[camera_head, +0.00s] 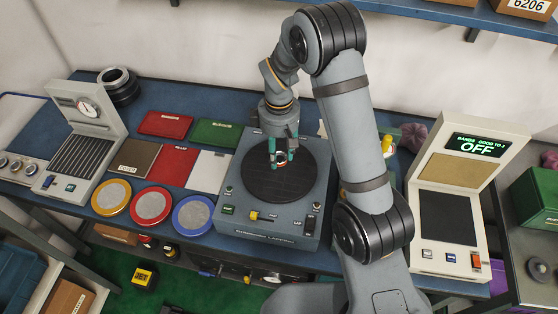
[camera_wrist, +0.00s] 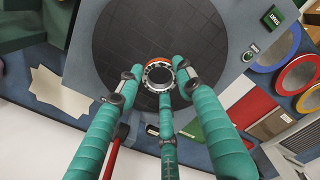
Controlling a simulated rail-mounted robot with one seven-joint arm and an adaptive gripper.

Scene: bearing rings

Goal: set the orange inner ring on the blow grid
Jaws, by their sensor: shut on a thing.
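My gripper (camera_head: 281,160) has teal fingers and hangs over the dark round plate of the grey lapping machine. In the wrist view, my gripper (camera_wrist: 158,80) has its fingers closed around a small metallic ring with an orange edge, the orange inner ring (camera_wrist: 151,64). The ring is at the fingertips, low over or on the plate; I cannot tell whether it touches. In the head view the fingers mostly hide it. A slatted grid (camera_head: 77,141) on a pale unit with a round gauge stands at the left, apparently the blow grid. Its slats look bare.
The lapping machine (camera_head: 230,205) has knobs along its front. Between it and the slatted unit lie yellow (camera_head: 111,197), red (camera_head: 151,206) and blue (camera_head: 193,215) rimmed discs and several coloured mats. A dark ring stack (camera_head: 118,86) stands behind the slatted unit. A display unit (camera_head: 452,210) stands right.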

